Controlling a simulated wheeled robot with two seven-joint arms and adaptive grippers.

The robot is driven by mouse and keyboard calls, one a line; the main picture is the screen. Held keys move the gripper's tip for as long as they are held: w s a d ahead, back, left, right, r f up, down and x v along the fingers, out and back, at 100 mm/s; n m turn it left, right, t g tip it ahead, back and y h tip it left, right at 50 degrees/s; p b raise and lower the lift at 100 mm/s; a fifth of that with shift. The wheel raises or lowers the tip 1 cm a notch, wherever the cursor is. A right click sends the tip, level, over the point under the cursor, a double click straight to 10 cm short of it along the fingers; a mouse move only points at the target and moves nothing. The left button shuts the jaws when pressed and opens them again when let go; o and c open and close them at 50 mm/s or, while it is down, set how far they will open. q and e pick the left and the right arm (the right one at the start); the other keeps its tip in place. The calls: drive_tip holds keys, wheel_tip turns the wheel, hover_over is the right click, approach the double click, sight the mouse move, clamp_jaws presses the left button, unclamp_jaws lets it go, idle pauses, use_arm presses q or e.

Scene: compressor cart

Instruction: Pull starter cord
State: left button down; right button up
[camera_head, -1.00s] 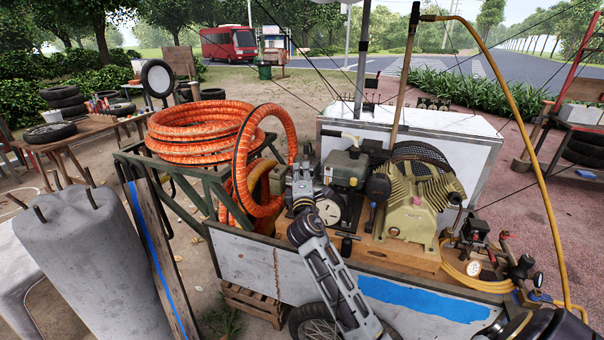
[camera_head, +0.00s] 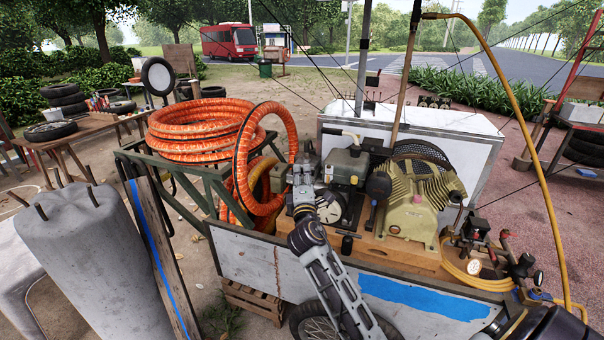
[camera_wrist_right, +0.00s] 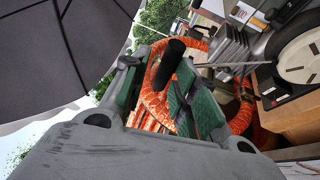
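The engine's recoil starter (camera_head: 330,206) is a round, pale-centred disc on the front of the engine (camera_head: 346,165) on the cart. It also shows at the right of the right wrist view (camera_wrist_right: 299,57). My right gripper (camera_head: 302,168) is up to the left of the starter, in front of the orange hose. In the right wrist view, its green-padded fingers (camera_wrist_right: 155,95) are closed around a black starter handle (camera_wrist_right: 171,60). A thin pale line, apparently the cord, runs from near the handle toward the engine. My left gripper is not in view.
A coiled orange hose (camera_head: 200,130) lies on a green rack left of the engine. The yellow-green compressor (camera_head: 420,205) is on its right. The white cart wall (camera_head: 245,262) runs along the front. A grey block (camera_head: 95,260) stands at lower left.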

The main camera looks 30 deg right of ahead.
drive_tip(key=v, duration=0.9)
idle(0.7)
drive_tip(key=shift+m, duration=0.3)
